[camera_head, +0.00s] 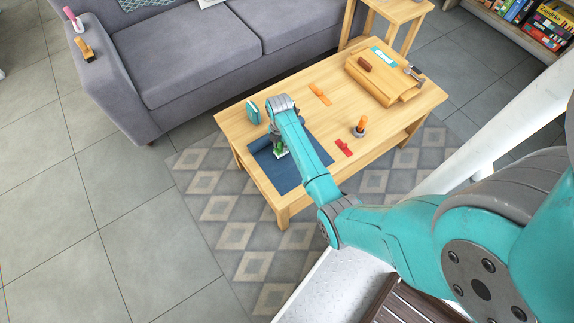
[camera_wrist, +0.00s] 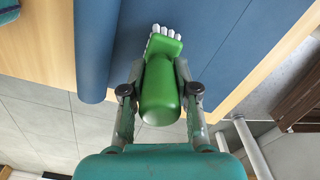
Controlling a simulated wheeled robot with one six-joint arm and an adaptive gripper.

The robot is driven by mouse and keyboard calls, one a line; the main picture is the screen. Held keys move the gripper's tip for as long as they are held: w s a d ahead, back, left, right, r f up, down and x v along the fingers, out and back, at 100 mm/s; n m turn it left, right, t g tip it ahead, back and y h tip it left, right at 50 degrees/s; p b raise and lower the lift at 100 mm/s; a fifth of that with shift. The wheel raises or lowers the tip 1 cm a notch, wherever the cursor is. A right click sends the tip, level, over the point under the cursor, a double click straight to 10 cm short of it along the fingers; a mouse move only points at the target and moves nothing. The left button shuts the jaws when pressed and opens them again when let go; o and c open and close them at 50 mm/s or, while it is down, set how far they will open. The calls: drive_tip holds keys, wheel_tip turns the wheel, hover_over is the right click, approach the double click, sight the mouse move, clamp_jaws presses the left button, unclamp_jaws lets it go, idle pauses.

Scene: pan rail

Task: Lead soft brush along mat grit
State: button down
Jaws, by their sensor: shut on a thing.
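The soft brush has a green handle (camera_wrist: 163,95) and pale bristles (camera_wrist: 166,31). My gripper (camera_wrist: 160,75) is shut on the handle, one finger on each side. The blue mat (camera_head: 285,178) lies on the near left end of the low wooden table; the brush (camera_head: 280,149) is over it. In the wrist view the bristle end is over the flat blue mat (camera_wrist: 215,45), beside its thick rolled edge (camera_wrist: 94,50). I cannot tell whether the bristles touch the mat. I see no clear grit in either view.
On the table (camera_head: 285,85) are a teal-and-white item (camera_head: 253,111), an orange piece (camera_head: 320,94), an orange-handled item (camera_head: 360,127), a red piece (camera_head: 344,147) and a wooden box (camera_head: 378,80). A grey sofa (camera_head: 195,55) stands behind.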

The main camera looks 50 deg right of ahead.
drive_tip(key=shift+f, duration=0.25)
drive_tip(key=shift+s+f, duration=0.1)
drive_tip(key=shift+f, duration=0.3)
idle(0.4)
drive_tip(key=shift+s+a, duration=0.55)
drive_tip(key=shift+s, duration=1.25)
drive_tip(key=shift+s+a, duration=0.5)
drive_tip(key=shift+s, duration=1.3)
drive_tip(key=shift+s+a, duration=0.55)
drive_tip(key=shift+s, duration=1.25)
drive_tip(key=shift+r, duration=1.15)
drive_tip(key=shift+r, duration=0.1)
wheel_tip(320, 180, up, 5)
drive_tip(key=shift+f, duration=0.1)
drive_tip(key=shift+w, duration=0.1)
